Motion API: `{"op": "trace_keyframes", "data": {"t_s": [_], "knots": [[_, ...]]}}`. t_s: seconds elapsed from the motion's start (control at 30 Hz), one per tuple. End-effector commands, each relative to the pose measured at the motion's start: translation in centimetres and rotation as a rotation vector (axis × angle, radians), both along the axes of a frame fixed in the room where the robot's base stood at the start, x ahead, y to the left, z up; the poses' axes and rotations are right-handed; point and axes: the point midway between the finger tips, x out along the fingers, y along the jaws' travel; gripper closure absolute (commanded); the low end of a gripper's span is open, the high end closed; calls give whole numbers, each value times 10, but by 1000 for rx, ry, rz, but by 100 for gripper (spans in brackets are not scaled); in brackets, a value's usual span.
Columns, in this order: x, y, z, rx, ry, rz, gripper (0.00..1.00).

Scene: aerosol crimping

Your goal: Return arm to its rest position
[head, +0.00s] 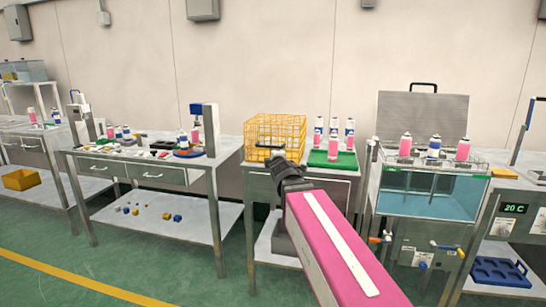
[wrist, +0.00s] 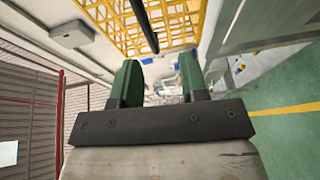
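My arm, pink with a white stripe, reaches from the lower right of the head view up to the middle bench. Its dark wrist (head: 287,174) is in front of the yellow wire basket (head: 285,130), and the fingers are hard to make out there. In the wrist view my gripper (wrist: 160,75) has two green fingers standing apart with nothing held between them. The yellow wire basket also shows in the wrist view (wrist: 185,18), at the top beyond the fingers. Whether the gripper touches the basket cannot be told.
A green tray (head: 345,164) with cans stands right of the basket. A water bath (head: 425,203) with cans above it is further right. A crimping bench (head: 110,162) with cans and small parts is at left. The green floor (head: 150,260) in front is clear.

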Motion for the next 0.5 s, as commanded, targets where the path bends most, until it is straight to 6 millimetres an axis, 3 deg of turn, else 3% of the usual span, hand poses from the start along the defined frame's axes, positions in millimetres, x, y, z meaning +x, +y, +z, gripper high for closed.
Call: {"op": "trace_keyframes", "data": {"t_s": [0.13,0.5], "knots": [[-18,-2,1,0,-1,-1,60],[-21,-1,2,0,-2,-1,60]]}}
